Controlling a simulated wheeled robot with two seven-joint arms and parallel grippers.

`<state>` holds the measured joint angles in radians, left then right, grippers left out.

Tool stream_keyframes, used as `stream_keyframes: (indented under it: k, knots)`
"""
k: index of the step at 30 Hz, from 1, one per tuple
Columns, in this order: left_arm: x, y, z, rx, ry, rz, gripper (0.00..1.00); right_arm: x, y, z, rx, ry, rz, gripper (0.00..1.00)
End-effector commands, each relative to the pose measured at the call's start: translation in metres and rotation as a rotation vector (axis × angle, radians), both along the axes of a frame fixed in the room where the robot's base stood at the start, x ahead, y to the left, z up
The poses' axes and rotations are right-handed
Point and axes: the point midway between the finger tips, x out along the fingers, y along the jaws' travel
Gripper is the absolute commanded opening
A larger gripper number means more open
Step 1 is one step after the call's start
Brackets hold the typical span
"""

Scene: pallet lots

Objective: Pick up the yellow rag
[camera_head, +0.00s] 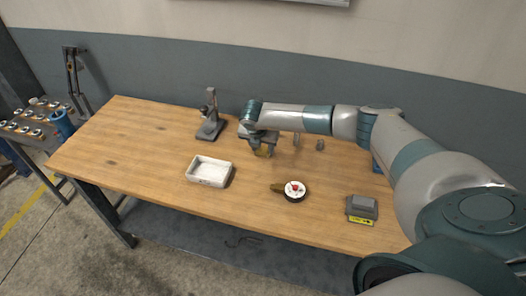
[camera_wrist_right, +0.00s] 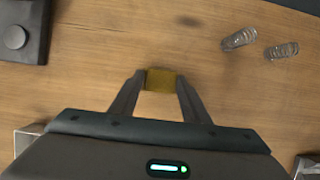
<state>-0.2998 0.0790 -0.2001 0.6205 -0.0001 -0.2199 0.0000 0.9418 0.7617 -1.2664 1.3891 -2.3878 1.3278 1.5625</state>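The yellow rag (camera_wrist_right: 160,80) is a small mustard-coloured piece in the right wrist view, over the wooden tabletop. My right gripper (camera_wrist_right: 161,86) has one finger on each side of it, and the rag fills the gap between the fingertips. In the head view the gripper (camera_head: 262,149) points down at the back middle of the workbench (camera_head: 145,155), and the rag (camera_head: 264,153) shows partly between its fingers. I cannot tell whether the rag is clear of the table. My left gripper is not in view.
A dark stand (camera_head: 209,124) is left of the gripper. A white tray (camera_head: 209,173), a round dial-like item (camera_head: 294,191) and a grey box (camera_head: 361,208) sit nearer the front. Two springs (camera_wrist_right: 239,39) (camera_wrist_right: 282,51) lie right of the rag. The bench's left part is clear.

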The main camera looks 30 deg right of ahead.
Motion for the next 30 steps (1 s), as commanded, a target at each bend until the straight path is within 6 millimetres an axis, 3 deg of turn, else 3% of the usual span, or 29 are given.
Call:
stream_keyframes:
  k: [17,26,30]
  knots:
    - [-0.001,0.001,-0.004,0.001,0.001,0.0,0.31,0.001,0.0,0.005,0.001,-0.001,0.001,0.21]
    - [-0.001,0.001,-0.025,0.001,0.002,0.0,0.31,0.001,0.0,0.04,0.001,-0.006,0.001,0.21]
    - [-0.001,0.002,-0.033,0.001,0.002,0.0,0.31,-0.018,-0.02,0.052,-0.001,-0.002,-0.001,0.21]
